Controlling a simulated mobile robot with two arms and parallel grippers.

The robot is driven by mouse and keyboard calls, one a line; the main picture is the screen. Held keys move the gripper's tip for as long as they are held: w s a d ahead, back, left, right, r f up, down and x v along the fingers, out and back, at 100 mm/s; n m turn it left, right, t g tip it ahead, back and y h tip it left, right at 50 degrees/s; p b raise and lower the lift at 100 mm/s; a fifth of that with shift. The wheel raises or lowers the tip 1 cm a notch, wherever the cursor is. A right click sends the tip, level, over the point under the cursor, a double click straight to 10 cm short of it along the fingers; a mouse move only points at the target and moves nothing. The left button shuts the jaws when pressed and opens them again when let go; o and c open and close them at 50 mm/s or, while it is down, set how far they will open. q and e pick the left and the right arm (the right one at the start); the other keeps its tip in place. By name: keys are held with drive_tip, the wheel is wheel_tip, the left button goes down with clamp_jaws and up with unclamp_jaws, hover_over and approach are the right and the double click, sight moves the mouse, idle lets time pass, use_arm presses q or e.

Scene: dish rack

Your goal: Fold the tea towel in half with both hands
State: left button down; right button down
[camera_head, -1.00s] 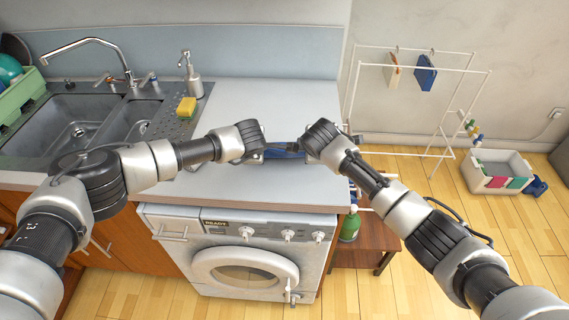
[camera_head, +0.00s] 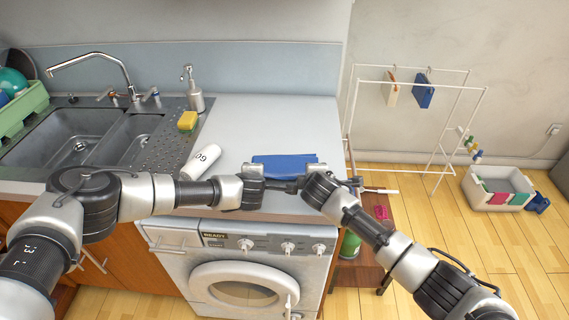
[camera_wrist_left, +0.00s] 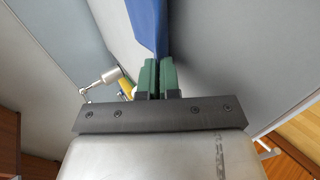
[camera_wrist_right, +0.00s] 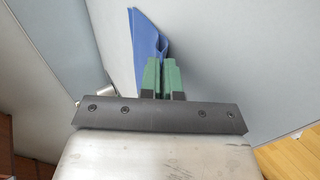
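The blue tea towel (camera_head: 285,162) lies on the pale counter near its front edge, above the washing machine. In the head view it is a narrow band just behind both grippers. My left gripper (camera_head: 272,185) and my right gripper (camera_head: 297,185) face each other at its near side. In the left wrist view the green fingers (camera_wrist_left: 160,75) are shut on the towel (camera_wrist_left: 150,25). In the right wrist view the fingers (camera_wrist_right: 164,75) are shut on the towel (camera_wrist_right: 147,45), which shows as bent layers. The towel's underside is hidden.
A sink (camera_head: 65,135) with a tap is at the left. A yellow sponge (camera_head: 187,121) and soap dispenser (camera_head: 195,90) stand beside it. The counter behind the towel (camera_head: 270,120) is clear. A white drying rack (camera_head: 415,120) and a crate (camera_head: 497,188) stand right.

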use_arm(q)
drive_tip(key=c, duration=1)
unclamp_jaws()
use_arm(e)
drive_tip(key=c, duration=1)
unclamp_jaws()
use_arm(q)
drive_tip(key=shift+s+r, duration=0.1)
drive_tip(key=shift+r, duration=0.15)
use_arm(e)
drive_tip(key=shift+s+r, duration=0.1)
drive_tip(key=shift+r, duration=0.15)
use_arm(q)
drive_tip(key=s+r, duration=0.6)
drive_tip(key=r, duration=0.2)
drive_tip(key=shift+r, duration=0.3)
use_arm(e)
drive_tip(key=s+r, duration=0.6)
drive_tip(key=r, duration=0.2)
drive_tip(key=shift+r, duration=0.3)
use_arm(q)
drive_tip(key=shift+w, duration=0.1)
use_arm(e)
drive_tip(key=shift+w, duration=0.1)
drive_tip(key=shift+f, duration=0.1)
